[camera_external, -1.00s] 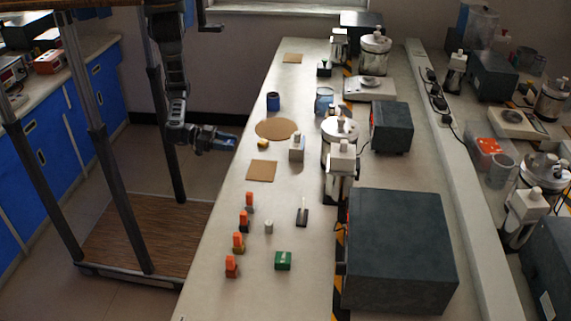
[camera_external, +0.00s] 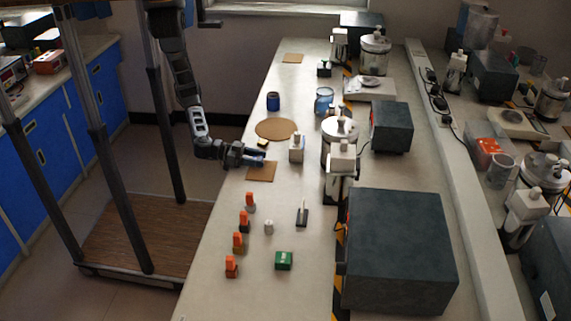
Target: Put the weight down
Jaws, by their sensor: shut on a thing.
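My gripper (camera_external: 257,157) reaches over the left edge of the bench, just above the near square brown mat (camera_external: 262,174). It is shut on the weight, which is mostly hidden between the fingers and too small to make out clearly. The gripper covers part of the mat, and I cannot tell whether the held weight touches it. The round brown mat (camera_external: 276,129) lies just behind, and a small yellow block (camera_external: 263,142) sits at its near edge, close to the fingers.
A grey-white bottle (camera_external: 297,150) stands to the right of my gripper. A dark blue jar (camera_external: 273,101) stands behind. Several orange-topped items (camera_external: 250,202) line the front left, near a small white cylinder (camera_external: 269,227) and a green box (camera_external: 284,261). A large dark box (camera_external: 397,250) fills the right.

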